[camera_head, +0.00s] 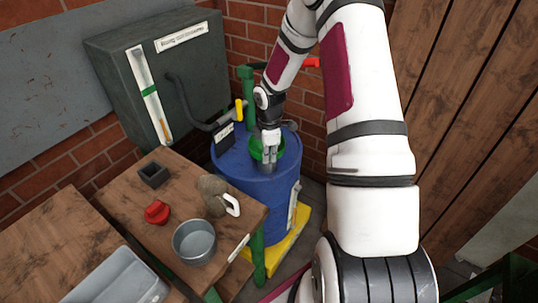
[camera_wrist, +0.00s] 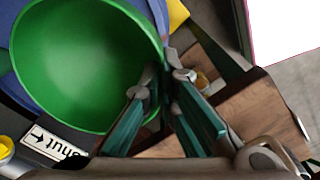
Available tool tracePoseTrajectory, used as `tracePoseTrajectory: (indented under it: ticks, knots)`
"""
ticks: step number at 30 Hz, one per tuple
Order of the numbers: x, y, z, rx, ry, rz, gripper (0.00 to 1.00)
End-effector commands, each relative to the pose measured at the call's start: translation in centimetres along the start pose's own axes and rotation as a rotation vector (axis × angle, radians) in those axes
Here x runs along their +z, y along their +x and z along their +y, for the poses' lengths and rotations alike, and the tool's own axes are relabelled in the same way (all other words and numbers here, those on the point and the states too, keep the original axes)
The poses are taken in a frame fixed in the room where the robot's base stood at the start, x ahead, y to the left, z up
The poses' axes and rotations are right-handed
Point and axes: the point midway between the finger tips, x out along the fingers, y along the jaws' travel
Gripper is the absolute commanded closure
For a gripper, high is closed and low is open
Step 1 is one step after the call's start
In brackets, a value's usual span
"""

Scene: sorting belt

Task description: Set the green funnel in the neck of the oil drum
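The green funnel (camera_head: 257,152) is over the top of the blue oil drum (camera_head: 239,172); its wide bowl (camera_wrist: 80,60) fills the upper left of the wrist view. My gripper (camera_head: 269,148) reaches down to the funnel from above. In the wrist view the fingertips (camera_wrist: 163,77) are close together on the funnel's rim, one inside the bowl and one outside. The fingers look shut on the rim. The drum's neck and the funnel's spout are hidden, so I cannot tell whether the spout is in the neck.
A green pump (camera_head: 247,90) with a yellow-tipped hose stands behind the drum. A grey wall box (camera_head: 190,65) is at the left. The wooden bench (camera_head: 125,207) holds a grey pan (camera_head: 194,243), a red part (camera_head: 157,212) and a dark block (camera_head: 153,174). A yellow base (camera_head: 275,257) lies under the drum.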

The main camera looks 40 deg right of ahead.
Motion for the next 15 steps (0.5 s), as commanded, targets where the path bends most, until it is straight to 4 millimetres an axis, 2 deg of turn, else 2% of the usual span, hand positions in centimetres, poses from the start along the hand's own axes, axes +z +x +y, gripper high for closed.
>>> tracePoseTrajectory:
  ticks: [7, 9, 11, 15]
  knots:
    - [0.00, -0.03, 0.01, 0.000, 0.000, 0.000, 1.00]
    - [0.01, -0.03, 0.01, 0.000, 0.000, 0.000, 0.82]
    - [0.01, -0.03, 0.01, 0.000, 0.000, 0.000, 0.72]
    - [0.01, -0.03, 0.01, 0.000, 0.000, 0.000, 0.72]
